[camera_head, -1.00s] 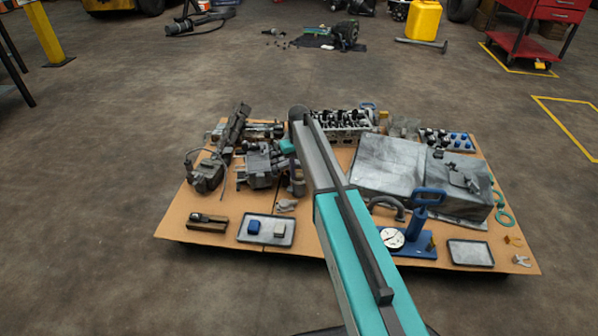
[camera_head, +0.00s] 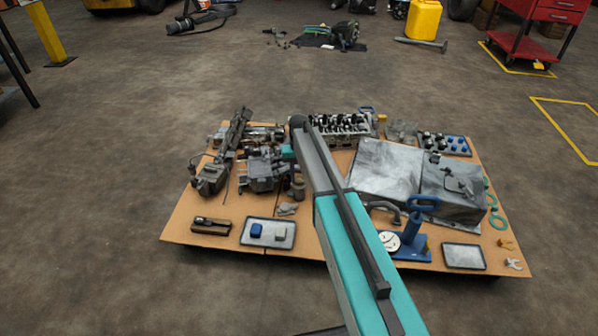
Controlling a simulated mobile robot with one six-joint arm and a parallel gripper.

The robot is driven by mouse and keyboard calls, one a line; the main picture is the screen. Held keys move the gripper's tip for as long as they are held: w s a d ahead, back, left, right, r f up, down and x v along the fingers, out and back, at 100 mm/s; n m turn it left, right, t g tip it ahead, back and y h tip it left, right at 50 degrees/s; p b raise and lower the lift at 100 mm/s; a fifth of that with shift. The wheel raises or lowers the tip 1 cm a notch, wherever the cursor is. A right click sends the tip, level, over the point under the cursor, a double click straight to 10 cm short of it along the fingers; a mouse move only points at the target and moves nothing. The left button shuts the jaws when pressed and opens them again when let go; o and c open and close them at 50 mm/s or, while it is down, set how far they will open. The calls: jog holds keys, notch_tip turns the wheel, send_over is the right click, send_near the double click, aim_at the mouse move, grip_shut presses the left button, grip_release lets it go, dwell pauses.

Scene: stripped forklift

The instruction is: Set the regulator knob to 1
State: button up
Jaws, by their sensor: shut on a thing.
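The regulator knob cannot be made out. A grey mechanical unit (camera_head: 262,172) stands on the brown board, left of my arm's far end. My gripper (camera_head: 287,153) shows only as a small teal and dark part at the right edge of this unit. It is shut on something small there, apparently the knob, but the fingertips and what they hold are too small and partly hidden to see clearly. My grey and teal arm runs from the bottom right up to the board's middle and covers part of it.
The brown board (camera_head: 215,249) carries a large grey housing (camera_head: 385,168), an engine head (camera_head: 340,125), a blue pump with a gauge (camera_head: 412,240), a tray with two blocks (camera_head: 250,242) and an empty tray (camera_head: 464,257). A red cart (camera_head: 540,30) stands far right.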

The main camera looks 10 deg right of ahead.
aim_at(299, 179)
jog(key=shift+r+m+p, duration=0.2)
jog(key=shift+m+p, duration=1.9)
jog(key=shift+p, duration=1.1)
jog(key=shift+f+m+p, duration=0.1)
jog(key=shift+m+p, duration=0.7)
jog(key=shift+p, duration=0.15)
jog(key=shift+f, duration=0.1)
jog(key=o, duration=1.1)
jog(key=shift+c, duration=0.2)
notch_tip(299, 179, up, 14)
jog(key=p, duration=0.4)
jog(key=shift+f, duration=0.1)
